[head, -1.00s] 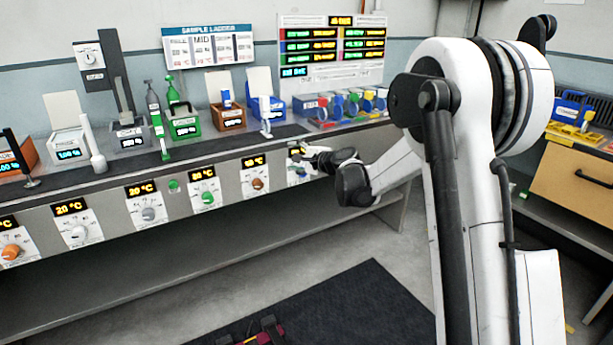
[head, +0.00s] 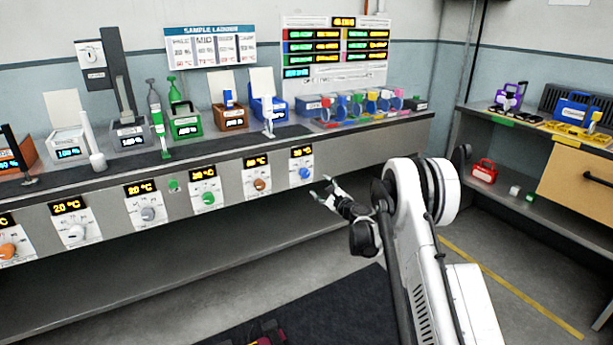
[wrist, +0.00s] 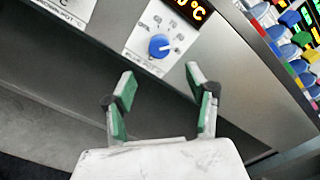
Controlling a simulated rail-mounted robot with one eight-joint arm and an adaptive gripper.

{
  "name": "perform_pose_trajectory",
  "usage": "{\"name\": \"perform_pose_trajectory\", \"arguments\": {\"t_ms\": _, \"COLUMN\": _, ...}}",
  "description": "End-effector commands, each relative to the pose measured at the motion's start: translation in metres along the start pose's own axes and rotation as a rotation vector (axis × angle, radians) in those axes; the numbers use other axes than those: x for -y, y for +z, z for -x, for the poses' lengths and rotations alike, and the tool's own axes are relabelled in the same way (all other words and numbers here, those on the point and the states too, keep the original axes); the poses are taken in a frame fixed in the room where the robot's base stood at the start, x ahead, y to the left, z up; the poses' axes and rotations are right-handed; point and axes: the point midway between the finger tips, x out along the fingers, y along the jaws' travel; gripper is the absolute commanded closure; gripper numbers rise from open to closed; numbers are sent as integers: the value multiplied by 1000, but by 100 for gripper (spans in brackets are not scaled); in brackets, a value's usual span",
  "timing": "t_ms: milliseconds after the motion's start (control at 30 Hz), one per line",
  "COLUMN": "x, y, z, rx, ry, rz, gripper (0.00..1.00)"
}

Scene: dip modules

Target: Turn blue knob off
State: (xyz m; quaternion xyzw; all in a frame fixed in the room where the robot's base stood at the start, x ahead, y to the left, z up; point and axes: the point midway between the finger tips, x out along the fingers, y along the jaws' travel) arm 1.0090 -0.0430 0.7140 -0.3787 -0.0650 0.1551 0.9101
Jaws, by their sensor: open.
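The blue knob (head: 305,173) is on a white dial plate on the bench's front panel, the rightmost of the row, under a lit temperature display (head: 301,152). In the wrist view the blue knob (wrist: 159,46) has a light pointer mark and printed dial marks around it. My gripper (head: 322,189) is in front of the panel, slightly right of and below the knob, not touching it. In the wrist view my gripper (wrist: 159,78) is open and empty, its two green-padded fingers apart, with the knob ahead beyond the fingertips.
An orange-brown knob (head: 260,184) and a green knob (head: 208,198) sit left on the same panel. The bench top (head: 290,132) carries dip modules and coloured cups. A side bench (head: 465,125) stands at right.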

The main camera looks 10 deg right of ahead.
Motion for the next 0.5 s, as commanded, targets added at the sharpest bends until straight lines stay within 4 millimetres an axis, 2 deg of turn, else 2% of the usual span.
{"name": "perform_pose_trajectory", "arguments": {"t_ms": 500, "x": -2, "y": 0, "z": -91, "rx": 1, "ry": 2, "rz": 2, "gripper": 49}}
